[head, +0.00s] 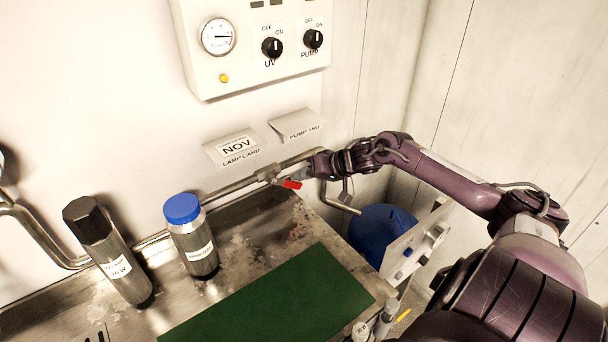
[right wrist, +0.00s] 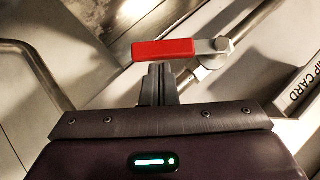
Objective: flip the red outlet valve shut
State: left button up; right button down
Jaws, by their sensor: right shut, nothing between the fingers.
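The red outlet valve handle (head: 291,184) sits on the steel pipe along the back wall, above the counter's far right corner. In the right wrist view the red handle (right wrist: 163,50) runs across the picture, with its metal pivot (right wrist: 213,46) at its right end. My right gripper (head: 306,174) is shut and empty, just to the right of the handle in the head view. In the right wrist view its closed fingertips (right wrist: 160,70) are right at the handle's lower edge; I cannot tell whether they touch it. My left gripper is not in view.
A blue-capped cylinder (head: 191,237) and a black-capped cylinder (head: 109,250) stand on the steel counter left of a green mat (head: 280,300). A control panel (head: 255,45) and card holders (head: 236,147) are on the wall above. A blue container (head: 376,231) is below right.

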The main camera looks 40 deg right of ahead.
jog(key=shift+f, duration=0.1)
jog(key=shift+a+f+m+t+y, duration=0.15)
jog(key=shift+f+m+t+y, duration=0.05)
jog(key=shift+f+m+y, duration=0.25)
jog(key=shift+a+f+m+t+y, duration=0.2)
jog(key=shift+f+m+y, duration=0.15)
jog(key=shift+f+y, duration=0.2)
jog(key=shift+w+a+f+m+t+y+b, duration=0.1)
jog(key=shift+a+f+m+t+y+b, duration=0.15)
jog(key=shift+f+m+y, duration=0.15)
jog(key=shift+a+f+m+t+y+b, duration=0.15)
jog(key=shift+f+m+t+y+b, duration=0.15)
jog(key=shift+f+y, duration=0.2)
jog(key=shift+a+f+m+y, duration=0.35)
jog(key=shift+m+y, duration=0.15)
jog(key=shift+y, duration=0.1)
jog(key=shift+a+f+t, duration=0.1)
jog(key=shift+a+t, duration=0.1)
jog(key=shift+t, duration=0.15)
jog(key=shift+w+a+f, duration=0.1)
jog(key=shift+a+f, duration=0.35)
jog(key=shift+a, duration=0.15)
jog(key=shift+a+f, duration=0.1)
jog(key=shift+f, duration=0.05)
